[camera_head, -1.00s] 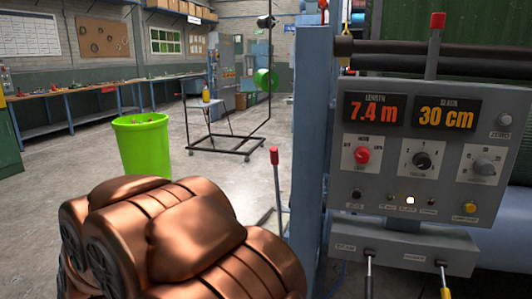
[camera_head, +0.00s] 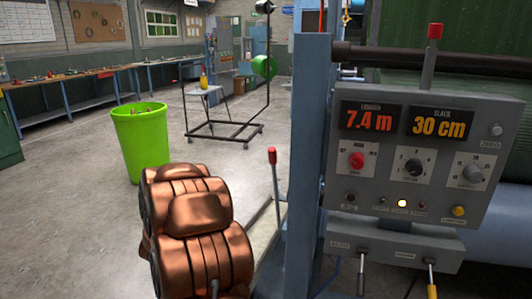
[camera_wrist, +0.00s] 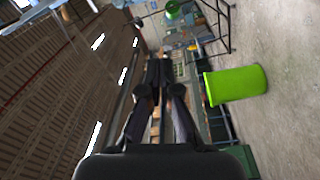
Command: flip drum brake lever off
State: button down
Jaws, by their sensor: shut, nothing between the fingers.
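Two red-tipped levers show in the head view. One red-tipped lever (camera_head: 274,178) stands upright on the left side of the blue machine post, low down. The other red-topped lever (camera_head: 430,55) stands upright behind the top of the control panel (camera_head: 335,185). I cannot tell which one is the drum brake lever. My gripper (camera_wrist: 158,72) shows in the wrist view with its dark fingers shut and empty. It points toward the workshop and touches nothing visible; neither lever can be made out there. My gripper is out of sight in the head view.
A blue post (camera_head: 305,150) stands between the left lever and the panel. A green bin (camera_head: 141,145) and a wheeled frame (camera_head: 222,130) stand left. Concrete floor between them is clear.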

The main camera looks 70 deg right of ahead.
aim_at(270, 152)
jog(key=s+d+r+g+h, duration=0.1)
jog(key=s+r+g, duration=0.1)
jog(key=s, duration=0.2)
jog(key=s+d+r+g+h+p, duration=0.1)
jog(key=s+r+g, duration=0.1)
jog(key=s, duration=0.2)
jog(key=shift+s+d+g+h, duration=0.3)
jog(key=shift+d+g+h, duration=0.1)
jog(key=p+x, duration=0.1)
jog(key=x, duration=1.3)
jog(key=shift+r, duration=0.1)
